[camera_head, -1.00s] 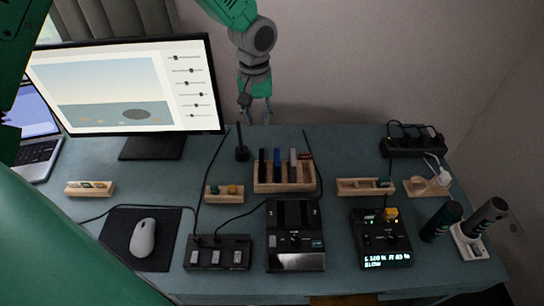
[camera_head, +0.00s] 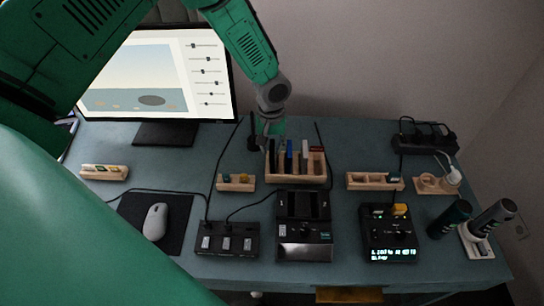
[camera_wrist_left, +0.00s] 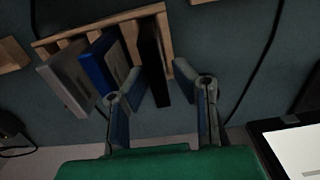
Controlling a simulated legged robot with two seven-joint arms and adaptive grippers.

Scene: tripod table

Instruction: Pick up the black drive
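The black drive (camera_head: 271,157) stands upright at the left end of a wooden rack (camera_head: 297,180), beside a blue drive (camera_head: 289,152) and a grey one (camera_head: 305,154). My left gripper (camera_head: 271,138) is just above and behind it, partly covering its top in the head view. In the left wrist view, the left gripper (camera_wrist_left: 165,92) is open. The black drive (camera_wrist_left: 155,65) shows between the lines of its two fingers; I cannot tell whether they touch it. The blue drive (camera_wrist_left: 105,65) is close to one finger. My right gripper is not in view.
A monitor (camera_head: 160,80) stands at the left, near my left arm. A black dock (camera_head: 304,220) is in front of the rack. A small wooden holder (camera_head: 235,184) is left of it, another (camera_head: 374,182) right. Cables run across the table.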

